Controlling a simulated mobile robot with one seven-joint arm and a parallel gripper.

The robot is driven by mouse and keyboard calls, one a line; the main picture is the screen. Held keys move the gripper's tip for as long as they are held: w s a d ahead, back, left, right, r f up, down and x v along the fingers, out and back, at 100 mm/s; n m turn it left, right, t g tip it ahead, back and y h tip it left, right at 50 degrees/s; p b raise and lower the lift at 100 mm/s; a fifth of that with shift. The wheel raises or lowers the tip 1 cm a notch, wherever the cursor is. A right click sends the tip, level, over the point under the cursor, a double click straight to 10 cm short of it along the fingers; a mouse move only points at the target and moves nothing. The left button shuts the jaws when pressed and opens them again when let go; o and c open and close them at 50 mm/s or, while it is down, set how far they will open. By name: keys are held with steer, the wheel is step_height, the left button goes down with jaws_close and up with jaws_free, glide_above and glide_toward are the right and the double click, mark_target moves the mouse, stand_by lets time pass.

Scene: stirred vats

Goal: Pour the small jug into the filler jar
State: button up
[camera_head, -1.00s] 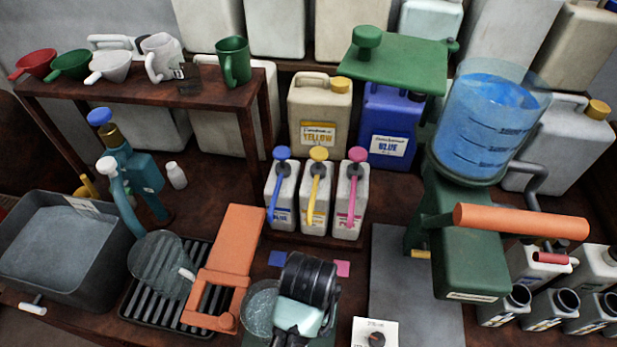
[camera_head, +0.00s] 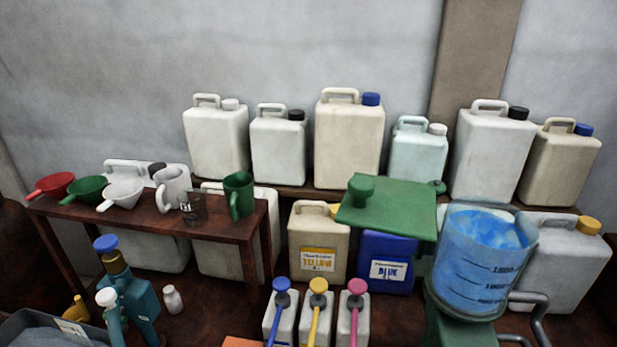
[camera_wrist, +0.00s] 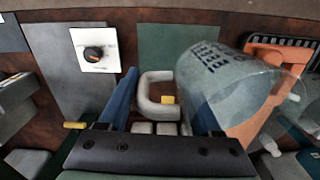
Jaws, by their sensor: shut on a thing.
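My gripper (camera_wrist: 160,115) shows in the wrist view with its two blue fingers either side of a pale loop handle (camera_wrist: 147,95), shut on it. The handle belongs to a clear jug (camera_wrist: 222,82) with dark blue print on its wall, which I take for the small jug. It is to the right of the fingers; its contents cannot be made out. The filler jar (camera_head: 482,262), a large clear graduated vessel with blue liquid, stands on a green stand at the right of the head view. My gripper and the held jug are outside the head view.
A green plate (camera_head: 390,212) is left of the jar. Pump bottles (camera_head: 318,312) stand at the front. A shelf (camera_head: 150,222) holds funnels and a green jug (camera_head: 238,195). The wrist view shows a white dial panel (camera_wrist: 95,50) and an orange part (camera_wrist: 255,112).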

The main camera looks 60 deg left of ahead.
jaws_close()
